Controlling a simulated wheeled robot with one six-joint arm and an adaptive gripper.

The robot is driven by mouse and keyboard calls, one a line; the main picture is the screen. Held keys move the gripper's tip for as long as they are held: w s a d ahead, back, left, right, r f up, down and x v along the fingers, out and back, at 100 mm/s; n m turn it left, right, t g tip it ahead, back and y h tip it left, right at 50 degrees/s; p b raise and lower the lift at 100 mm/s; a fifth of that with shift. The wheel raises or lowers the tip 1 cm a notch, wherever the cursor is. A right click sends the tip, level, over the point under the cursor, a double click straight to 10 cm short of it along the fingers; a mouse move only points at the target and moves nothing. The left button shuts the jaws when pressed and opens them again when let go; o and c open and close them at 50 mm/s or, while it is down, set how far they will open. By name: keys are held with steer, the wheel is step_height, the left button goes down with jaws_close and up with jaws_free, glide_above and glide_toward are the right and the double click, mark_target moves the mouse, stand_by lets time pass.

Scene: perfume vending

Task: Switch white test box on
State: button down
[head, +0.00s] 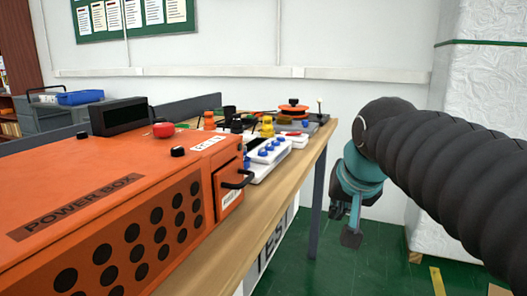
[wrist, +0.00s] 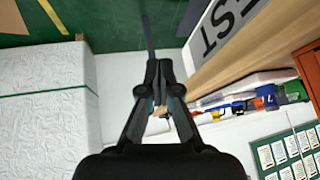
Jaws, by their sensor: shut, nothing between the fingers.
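A white panel lettered TEST (head: 268,250) shows below the wooden table in the head view, largely hidden by the table edge. Its lettering also shows at the top right of the wrist view (wrist: 228,22). A white unit with blue knobs (head: 268,152) lies on the table beside the orange power box; I cannot tell which of the two is the test box. No switch state is readable. My gripper (head: 352,228) hangs right of the table, apart from it, pointing down over the floor. In the wrist view my gripper (wrist: 160,78) is shut and empty.
The orange power box (head: 95,195) fills the near left of the wooden table (head: 310,158). Several small coloured parts lie behind it. A white wrapped block (head: 478,100) stands at the right. Green floor (head: 325,268) is open between the table and the block.

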steer(key=w+a+r+m+t, duration=0.1)
steer(key=w+a+r, duration=0.35)
steer(key=w, duration=0.25)
steer(key=w+a+r+m, duration=0.1)
steer(key=w+a+r, duration=0.2)
steer(key=w+r, duration=0.35)
step_height(320, 180, up, 5)
steer(key=m+y, duration=0.2)
glide_above(264, 152)
steer(key=shift+s+t, duration=0.1)
steer(key=shift+t, duration=0.3)
steer(key=shift+f, duration=0.15)
step_height(264, 152, down, 7)
steer(key=shift+r+b, duration=0.1)
steer(key=shift+b, duration=0.75)
steer(key=shift+f+b, duration=0.7)
steer(key=shift+f, duration=0.25)
steer(key=shift+f, duration=0.4)
